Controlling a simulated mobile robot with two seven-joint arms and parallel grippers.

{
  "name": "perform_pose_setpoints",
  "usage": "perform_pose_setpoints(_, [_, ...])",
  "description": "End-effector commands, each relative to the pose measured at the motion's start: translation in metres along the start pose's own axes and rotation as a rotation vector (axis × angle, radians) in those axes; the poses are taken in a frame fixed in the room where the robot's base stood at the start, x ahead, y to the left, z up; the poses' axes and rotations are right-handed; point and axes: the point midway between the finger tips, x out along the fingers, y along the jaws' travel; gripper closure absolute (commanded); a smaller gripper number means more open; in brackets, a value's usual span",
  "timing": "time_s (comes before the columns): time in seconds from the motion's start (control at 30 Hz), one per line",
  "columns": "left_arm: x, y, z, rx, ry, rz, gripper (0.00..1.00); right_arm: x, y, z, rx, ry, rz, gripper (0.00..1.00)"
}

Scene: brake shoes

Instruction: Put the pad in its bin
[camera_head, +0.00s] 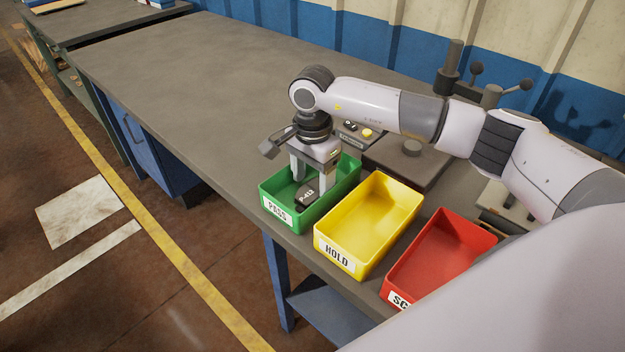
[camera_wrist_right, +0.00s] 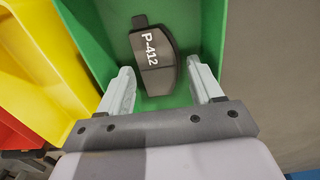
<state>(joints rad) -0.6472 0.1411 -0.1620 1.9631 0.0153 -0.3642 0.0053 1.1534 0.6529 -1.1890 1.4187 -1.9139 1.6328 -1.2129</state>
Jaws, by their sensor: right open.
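A dark grey brake pad (camera_head: 306,195) marked P-412 is in the green PASS bin (camera_head: 299,219). In the right wrist view the pad (camera_wrist_right: 155,58) lies inside the green bin (camera_wrist_right: 205,40), ahead of the fingertips. My right gripper (camera_head: 309,183) reaches down into the green bin from above. In the right wrist view its two fingers (camera_wrist_right: 163,88) are spread apart, with the pad's near end close to the gap between them and no finger closed on it. My left gripper does not show.
A yellow HOLD bin (camera_head: 349,263) and a red bin (camera_head: 410,284), its label partly hidden by my arm, stand to the right of the green bin along the table's front edge. A fixture with knobs (camera_head: 456,75) stands behind. The grey table (camera_head: 190,80) is clear on the left.

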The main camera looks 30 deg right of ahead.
Motion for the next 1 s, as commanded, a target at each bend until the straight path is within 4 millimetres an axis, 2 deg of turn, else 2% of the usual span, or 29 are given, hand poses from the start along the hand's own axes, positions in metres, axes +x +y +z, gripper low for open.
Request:
perform_pose_setpoints(0.3, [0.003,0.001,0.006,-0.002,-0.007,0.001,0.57,-0.070,-0.001,0.000,-0.001,0.001,-0.005,0.35])
perform_pose_setpoints(0.5, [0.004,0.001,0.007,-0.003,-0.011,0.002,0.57,-0.099,-0.001,0.000,-0.001,0.001,-0.003,0.35])
perform_pose_setpoints(0.7, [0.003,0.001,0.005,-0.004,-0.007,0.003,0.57,-0.109,0.000,0.000,-0.001,-0.001,-0.001,0.35])
perform_pose_setpoints(1.0, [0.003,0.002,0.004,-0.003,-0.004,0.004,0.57,-0.109,0.000,0.000,-0.001,-0.001,-0.001,0.35])
